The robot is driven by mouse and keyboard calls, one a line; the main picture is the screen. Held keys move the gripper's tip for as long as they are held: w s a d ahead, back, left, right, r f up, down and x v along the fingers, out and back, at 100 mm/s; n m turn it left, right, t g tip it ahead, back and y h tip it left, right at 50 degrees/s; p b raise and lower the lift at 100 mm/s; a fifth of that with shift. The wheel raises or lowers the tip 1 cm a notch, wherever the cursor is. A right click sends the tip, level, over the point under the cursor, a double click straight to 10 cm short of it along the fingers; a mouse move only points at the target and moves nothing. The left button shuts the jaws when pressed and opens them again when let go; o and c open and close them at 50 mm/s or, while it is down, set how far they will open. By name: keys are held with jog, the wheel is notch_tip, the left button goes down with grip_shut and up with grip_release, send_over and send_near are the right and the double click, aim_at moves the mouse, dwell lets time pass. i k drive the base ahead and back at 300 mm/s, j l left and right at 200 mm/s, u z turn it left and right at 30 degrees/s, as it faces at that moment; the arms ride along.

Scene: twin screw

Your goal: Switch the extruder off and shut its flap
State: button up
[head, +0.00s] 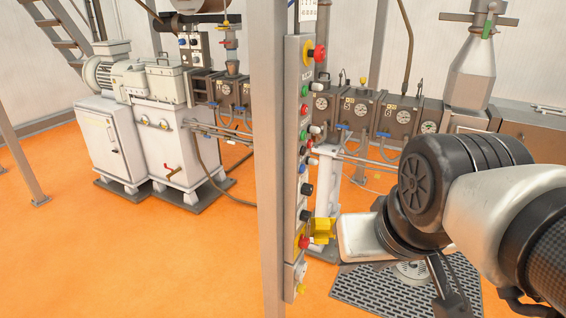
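The extruder runs across the back, with a white drive unit (166,140) at left and a grey-brown barrel (396,116) with gauges at right. A tall narrow control panel (293,165) stands in front of it on a grey post, with coloured buttons down its side. A large red button (320,53) on a yellow base is near its top, and another red button (304,241) is low down. My gripper (320,230) comes from the right, its yellow fingers right beside the lower red button. I cannot tell whether they touch it or are open. I cannot make out the flap for sure.
The grey post (270,170) rises in front of the machine. A metal hopper (472,72) stands on the barrel at right. A dark floor grate (375,292) lies below my arm. The orange floor (110,250) is clear at left front. Stairs (60,35) are at the back left.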

aim_at(303, 243)
jog(key=i+l+z, duration=0.15)
jog(key=i+z, duration=0.2)
jog(key=i, duration=0.55)
